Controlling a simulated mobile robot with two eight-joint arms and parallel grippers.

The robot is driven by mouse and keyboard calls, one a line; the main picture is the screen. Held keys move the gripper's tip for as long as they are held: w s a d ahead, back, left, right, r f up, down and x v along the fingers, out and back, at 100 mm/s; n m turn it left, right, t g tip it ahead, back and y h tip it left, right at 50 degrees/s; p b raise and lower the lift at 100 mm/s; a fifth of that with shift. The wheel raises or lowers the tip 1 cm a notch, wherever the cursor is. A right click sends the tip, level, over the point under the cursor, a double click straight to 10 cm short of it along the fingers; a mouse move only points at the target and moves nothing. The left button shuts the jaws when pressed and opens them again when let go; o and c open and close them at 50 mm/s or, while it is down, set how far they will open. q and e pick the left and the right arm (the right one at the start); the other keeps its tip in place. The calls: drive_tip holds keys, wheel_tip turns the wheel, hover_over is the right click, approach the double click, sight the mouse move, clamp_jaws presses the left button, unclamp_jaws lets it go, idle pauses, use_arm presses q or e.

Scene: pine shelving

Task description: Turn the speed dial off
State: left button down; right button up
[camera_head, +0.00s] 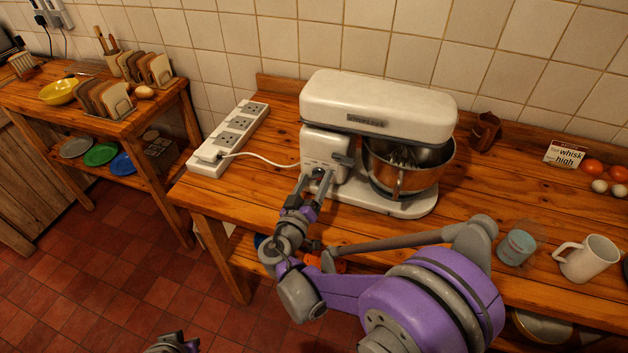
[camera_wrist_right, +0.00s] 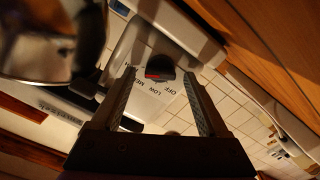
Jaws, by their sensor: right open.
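The white stand mixer (camera_head: 378,103) stands on the wooden counter, with its speed dial (camera_head: 318,173) low on its left end. In the right wrist view the dial (camera_wrist_right: 161,66) is a dark knob with a red mark, beside the printed words OFF, LOW and MED. I cannot tell exactly which word the mark points at. My right gripper (camera_head: 317,184) is at the dial, its open fingers (camera_wrist_right: 158,74) on either side of it; contact is not clear. Part of my left arm's end (camera_head: 172,343) shows at the bottom edge, its jaws not clear.
A metal bowl (camera_head: 402,178) sits under the mixer head. A power strip (camera_head: 233,135) with a white cord lies left of the mixer. A glass jar (camera_head: 516,247) and a white mug (camera_head: 587,258) stand at right. A side table (camera_head: 120,125) holds bread racks.

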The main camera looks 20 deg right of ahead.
drive_tip(key=shift+c, duration=0.3)
clamp_jaws()
drive_tip(key=n+b, duration=0.1)
drive_tip(key=n, duration=0.4)
drive_tip(key=shift+f+n+b, duration=0.15)
drive_tip(key=shift+n+b, duration=0.15)
drive_tip(key=n+b, duration=0.1)
drive_tip(key=n, duration=0.5)
drive_tip(key=shift+a+f, duration=0.1)
drive_tip(key=n+b, duration=0.1)
drive_tip(key=n, duration=0.5)
drive_tip(key=shift+f+n+b, duration=0.1)
drive_tip(key=shift+n+b, duration=0.2)
drive_tip(key=shift+b, duration=0.05)
drive_tip(key=n+b, duration=0.1)
drive_tip(key=n, duration=0.4)
drive_tip(key=shift+n, duration=0.3)
